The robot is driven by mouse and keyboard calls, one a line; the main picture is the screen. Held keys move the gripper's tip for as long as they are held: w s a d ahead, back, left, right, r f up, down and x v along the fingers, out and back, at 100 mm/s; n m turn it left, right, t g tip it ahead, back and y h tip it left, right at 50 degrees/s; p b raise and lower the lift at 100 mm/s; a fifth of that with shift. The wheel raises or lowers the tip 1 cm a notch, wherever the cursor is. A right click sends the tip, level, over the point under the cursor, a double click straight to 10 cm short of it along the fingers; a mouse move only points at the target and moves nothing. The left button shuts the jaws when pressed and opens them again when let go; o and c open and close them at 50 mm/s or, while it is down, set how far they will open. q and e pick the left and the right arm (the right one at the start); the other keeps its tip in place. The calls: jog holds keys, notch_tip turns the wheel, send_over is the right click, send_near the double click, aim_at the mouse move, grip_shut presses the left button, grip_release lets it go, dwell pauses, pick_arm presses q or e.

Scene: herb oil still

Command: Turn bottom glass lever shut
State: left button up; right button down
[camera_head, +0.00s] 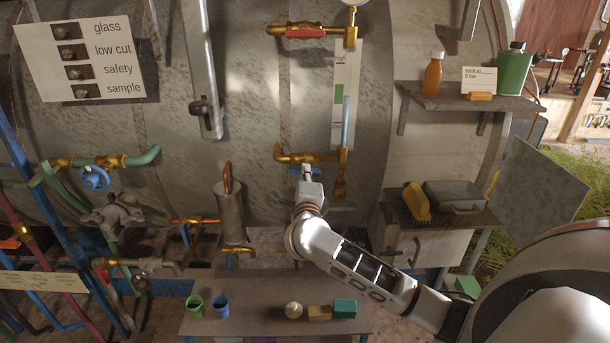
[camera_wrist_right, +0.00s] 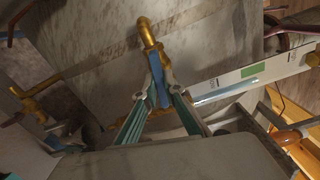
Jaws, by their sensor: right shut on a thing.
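The level glass (camera_head: 345,122) stands upright on the tank front, between an upper brass valve with a red lever (camera_head: 305,33) and a lower brass valve (camera_head: 318,157). My right gripper (camera_head: 307,172) is just below the lower valve. In the right wrist view, my right gripper (camera_wrist_right: 157,92) has its two teal fingers closed on the blue bottom glass lever (camera_wrist_right: 160,88). The lever hangs from the brass fitting (camera_wrist_right: 150,38). In the head view the gripper hides most of this lever. My left gripper is not in view.
A shelf (camera_head: 470,100) with an orange bottle (camera_head: 433,75) and a green can (camera_head: 513,72) is at the upper right. A grey cylinder (camera_head: 231,212) with a copper pipe stands left of my gripper. A low table (camera_head: 260,318) holds cups and blocks below.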

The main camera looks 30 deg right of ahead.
pick_arm(q)
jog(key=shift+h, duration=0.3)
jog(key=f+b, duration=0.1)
jog(key=b, duration=0.1)
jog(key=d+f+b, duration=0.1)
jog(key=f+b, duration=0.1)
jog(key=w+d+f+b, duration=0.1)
jog(key=b, duration=0.2)
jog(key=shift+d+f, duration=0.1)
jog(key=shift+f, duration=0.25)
pick_arm(e)
jog(key=m, duration=1.6)
jog(key=shift+f, duration=0.1)
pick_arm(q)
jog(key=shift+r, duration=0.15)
